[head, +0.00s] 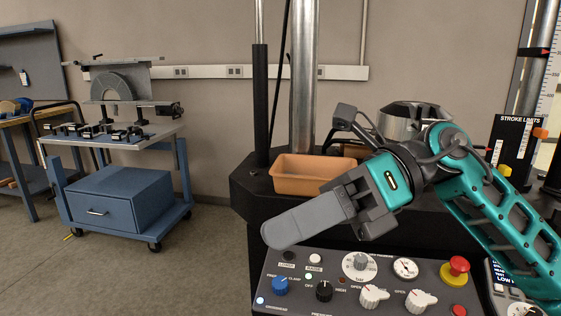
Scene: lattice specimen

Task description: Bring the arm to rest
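My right arm, teal and grey, comes in from the right. Its gripper (292,222) hangs over the top edge of the control panel (340,278), pointing to the left. One broad grey finger faces me and hides the other finger, so I cannot tell whether the gripper is open or shut. No object shows at its tip. My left gripper is not in view.
An orange tray (300,184) sits on the machine's black base (250,184), just behind my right gripper. The panel carries knobs and a red emergency button (457,265). A blue cart (110,200) stands at left, with clear floor before it.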

